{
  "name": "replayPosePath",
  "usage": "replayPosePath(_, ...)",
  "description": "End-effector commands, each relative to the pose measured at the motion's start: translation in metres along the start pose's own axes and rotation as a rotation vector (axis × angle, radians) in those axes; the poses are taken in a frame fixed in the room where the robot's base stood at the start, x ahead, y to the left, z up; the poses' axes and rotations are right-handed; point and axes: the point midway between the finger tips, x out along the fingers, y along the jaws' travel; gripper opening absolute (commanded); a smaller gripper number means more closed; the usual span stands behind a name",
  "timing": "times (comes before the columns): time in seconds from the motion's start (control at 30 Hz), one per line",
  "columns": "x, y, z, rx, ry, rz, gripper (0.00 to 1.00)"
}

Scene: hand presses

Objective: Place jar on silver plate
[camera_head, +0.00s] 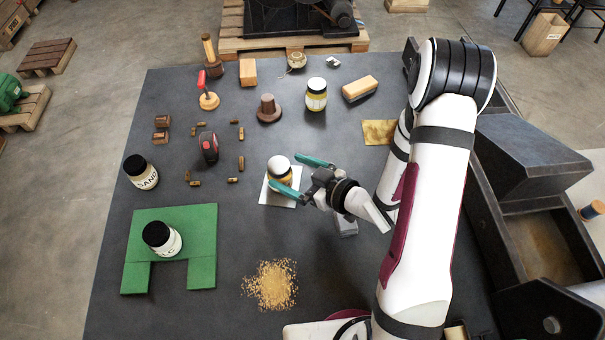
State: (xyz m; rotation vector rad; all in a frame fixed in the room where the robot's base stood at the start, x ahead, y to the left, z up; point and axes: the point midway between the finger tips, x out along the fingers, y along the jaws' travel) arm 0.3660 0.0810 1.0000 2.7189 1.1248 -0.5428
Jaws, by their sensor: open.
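A jar with a white lid and a yellow band (279,166) stands upright on a pale, silvery-white square plate (268,194). My gripper (284,170) is open, with one teal finger on each side of this jar. I cannot tell whether the fingers touch it. A similar white-lidded jar with a yellow label (316,97) stands further back. A black-lidded jar with a white label (143,174) stands at the left. Another black-lidded jar (163,239) stands on a green piece (203,227).
A gold square (378,132) lies near my arm. A grey block (346,226) is partly hidden by my gripper. A black-and-red tool (208,147) sits among small brass pieces. Brown grains (271,285) lie at the front. Wooden blocks and stamps stand at the back.

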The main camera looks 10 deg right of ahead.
Motion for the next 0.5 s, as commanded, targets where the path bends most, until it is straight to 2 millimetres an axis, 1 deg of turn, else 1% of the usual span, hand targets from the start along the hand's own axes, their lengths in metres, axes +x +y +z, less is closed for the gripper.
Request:
replayPosePath(0.03,-0.012,0.002,0.000,0.002,0.001,0.007,0.94)
replayPosePath(0.1,-0.025,0.001,0.000,0.001,0.001,0.005,0.94)
replayPosePath(0.2,-0.039,0.001,0.000,0.001,0.001,0.003,0.94)
replayPosePath(0.27,-0.044,0.002,0.000,-0.001,-0.008,0.007,0.94)
replayPosePath(0.3,-0.045,0.006,0.002,-0.003,-0.037,0.023,0.94)
replayPosePath(0.37,-0.049,0.024,0.006,-0.003,-0.131,0.086,0.94)
replayPosePath(0.43,-0.062,0.054,0.009,0.020,-0.303,0.221,0.94)
replayPosePath(0.47,-0.073,0.067,0.009,0.046,-0.384,0.294,0.94)
replayPosePath(0.5,-0.092,0.080,0.007,0.098,-0.486,0.397,0.94)
